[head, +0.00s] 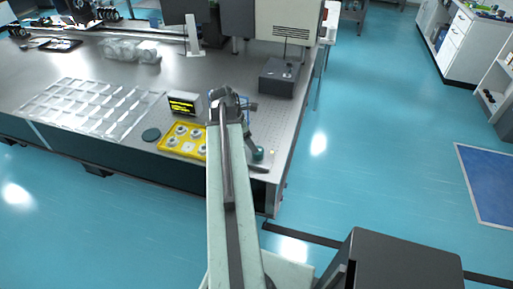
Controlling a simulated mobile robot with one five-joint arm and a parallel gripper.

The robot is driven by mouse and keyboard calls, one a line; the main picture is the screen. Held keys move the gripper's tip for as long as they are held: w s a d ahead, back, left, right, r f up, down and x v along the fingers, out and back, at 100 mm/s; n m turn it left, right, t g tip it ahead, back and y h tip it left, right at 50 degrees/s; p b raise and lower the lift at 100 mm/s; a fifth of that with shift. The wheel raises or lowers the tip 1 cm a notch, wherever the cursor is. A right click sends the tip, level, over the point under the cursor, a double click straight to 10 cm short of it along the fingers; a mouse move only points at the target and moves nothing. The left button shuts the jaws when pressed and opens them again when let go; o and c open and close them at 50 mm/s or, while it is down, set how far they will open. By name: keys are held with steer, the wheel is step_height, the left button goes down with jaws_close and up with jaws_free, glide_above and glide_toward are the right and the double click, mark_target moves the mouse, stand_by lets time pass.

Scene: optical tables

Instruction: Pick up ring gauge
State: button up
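A yellow tray (163,143) lies near the table's front edge, just left of my arm. Several small round, pale, ring-like pieces (181,130) sit in it. I cannot tell for sure which of these is the ring gauge. My arm reaches over the table and covers the tray's right side. My gripper (253,143) is small and dark, beyond the arm's end on the right, over the table's front right part. Its fingers are too small to tell open from shut. A small teal round thing (258,153) shows just below it.
A dark disc (151,134) lies left of the tray. A small display box (184,104) stands behind it. A clear compartment sheet (92,108) covers the left front. A dark grey box (278,78) stands at the back right. The floor right of the table is open.

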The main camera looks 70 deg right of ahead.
steer(key=shift+s+d+r, duration=0.1)
steer(key=shift+s+d, duration=0.1)
steer(key=shift+s, duration=0.25)
steer(key=b+x, duration=0.5)
steer(key=w+b+x, duration=0.1)
steer(key=b+x, duration=0.1)
steer(key=shift+s+a+f+b, duration=0.1)
steer(key=shift+s+f+b, duration=0.15)
steer(key=shift+f, duration=0.3)
steer(key=shift+s+f, duration=0.1)
steer(key=shift+f, duration=0.1)
steer(key=shift+r, duration=0.2)
jaws_close()
step_height(320, 180, up, 10)
steer(key=p, duration=1)
steer(key=shift+r, duration=0.2)
steer(key=shift+f, duration=0.1)
